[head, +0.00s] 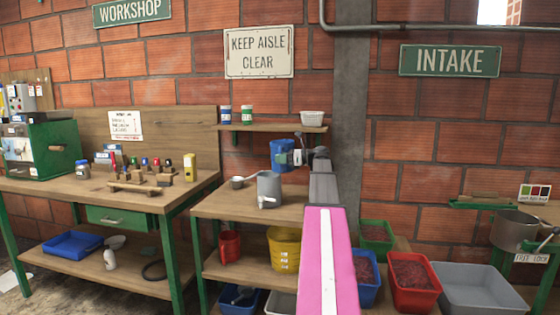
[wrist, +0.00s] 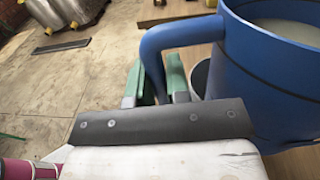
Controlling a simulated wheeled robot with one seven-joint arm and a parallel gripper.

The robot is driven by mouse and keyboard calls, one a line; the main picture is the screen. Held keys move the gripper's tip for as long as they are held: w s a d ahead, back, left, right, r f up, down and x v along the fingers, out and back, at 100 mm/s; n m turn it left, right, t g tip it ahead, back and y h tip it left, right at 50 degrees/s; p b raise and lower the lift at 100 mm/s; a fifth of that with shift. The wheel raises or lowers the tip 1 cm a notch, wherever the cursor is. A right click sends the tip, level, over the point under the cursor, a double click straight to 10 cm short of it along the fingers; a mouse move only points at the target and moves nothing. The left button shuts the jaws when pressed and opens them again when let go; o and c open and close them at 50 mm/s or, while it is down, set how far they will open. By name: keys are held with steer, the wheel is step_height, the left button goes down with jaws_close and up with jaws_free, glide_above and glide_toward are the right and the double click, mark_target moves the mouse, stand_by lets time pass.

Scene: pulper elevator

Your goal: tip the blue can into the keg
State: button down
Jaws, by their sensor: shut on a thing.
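The blue can (head: 283,153) is held up above the bench in the head view. It looks roughly upright. In the wrist view the blue can (wrist: 262,75) fills the right side, with pale liquid inside and its handle (wrist: 158,52) toward me. My gripper (wrist: 155,88) has its green fingers shut on that handle; in the head view my gripper (head: 298,157) is at the can's right side. The grey keg (head: 269,187) with a white tap stands on the bench, just below and slightly left of the can. The keg's opening is mostly hidden in the head view.
A long-handled ladle (head: 238,182) lies left of the keg. A wall shelf (head: 270,128) with small tins and a white tub (head: 313,118) is above the can. A grey post (head: 350,120) stands behind my arm. A yellow bucket (head: 284,250) is on the shelf below.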

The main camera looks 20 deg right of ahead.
steer(key=g+h, duration=0.2)
steer(key=h, duration=0.3)
steer(key=f+n+g+h, duration=0.1)
steer(key=g+h, duration=0.2)
steer(key=h, duration=0.3)
steer(key=f+g+h, duration=0.1)
steer(key=g+h, duration=0.1)
steer(key=h, duration=0.3)
steer(key=shift+s+d+g+h, duration=0.1)
steer(key=shift+d+g+h, duration=0.05)
steer(key=shift+g+h, duration=0.2)
steer(key=shift+w+a+r+n+g+h, duration=0.2)
steer(key=shift+a+r+g+h, duration=0.25)
steer(key=shift+h, duration=0.65)
steer(key=shift+w+a+r+n+g+h, duration=0.2)
steer(key=shift+a+r+g+h, duration=0.25)
steer(key=shift+h, duration=0.6)
steer(key=shift+f, duration=0.1)
